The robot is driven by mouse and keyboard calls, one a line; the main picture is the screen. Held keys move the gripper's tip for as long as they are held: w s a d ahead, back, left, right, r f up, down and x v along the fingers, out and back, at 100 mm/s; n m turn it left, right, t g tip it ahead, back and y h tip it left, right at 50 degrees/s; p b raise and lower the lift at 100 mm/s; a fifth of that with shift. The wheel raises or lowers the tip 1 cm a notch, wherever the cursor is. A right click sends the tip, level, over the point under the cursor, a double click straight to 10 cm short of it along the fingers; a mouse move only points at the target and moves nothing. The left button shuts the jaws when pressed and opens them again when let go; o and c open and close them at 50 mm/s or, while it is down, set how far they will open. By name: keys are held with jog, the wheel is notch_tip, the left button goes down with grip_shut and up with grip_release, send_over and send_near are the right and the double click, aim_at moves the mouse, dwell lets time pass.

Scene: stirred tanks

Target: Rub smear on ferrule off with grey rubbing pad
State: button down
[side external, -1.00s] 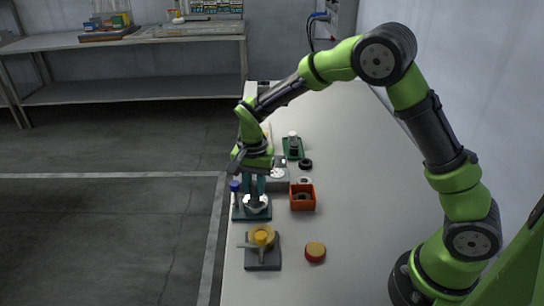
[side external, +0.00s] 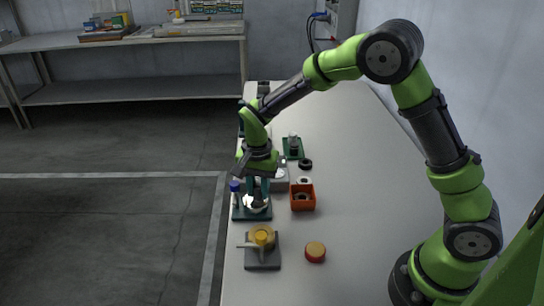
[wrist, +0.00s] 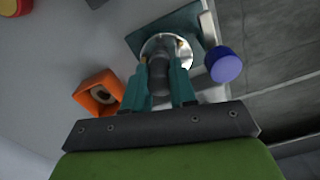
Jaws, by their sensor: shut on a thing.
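My gripper (wrist: 160,72) points down with its teal fingers closed around a dark grey cylindrical piece, which looks like the rubbing pad (wrist: 159,82). The shiny silver ferrule (wrist: 153,43) stands on a dark teal plate (wrist: 190,22). In the side external view the ferrule (side external: 258,207) is directly under my gripper (side external: 257,188). The pad's far end overlaps the ferrule in the wrist view; I cannot tell whether they touch. Small amber marks show at the ferrule's edge beside the fingertips. Pad and fingers hide part of its face.
A blue-topped post (wrist: 223,65) stands close beside the ferrule. An orange open box (side external: 303,197) holding a ring is to the right. A grey block with a yellow fitting (side external: 262,240) and a red-yellow cap (side external: 315,252) are nearer the camera. The bench's right side is clear.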

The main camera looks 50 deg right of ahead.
jog(key=shift+w+d+f, duration=0.15)
jog(key=shift+w+f, duration=0.05)
jog(key=shift+w, duration=0.4)
jog(key=shift+w+a+r, duration=0.1)
jog(key=shift+a+r, duration=0.05)
jog(key=shift+a, duration=0.35)
jog(key=shift+a+r, duration=0.15)
jog(key=shift+a, duration=0.1)
jog(key=shift+s+d, duration=0.3)
jog(key=shift+s, duration=0.1)
jog(key=shift+r, duration=2.9)
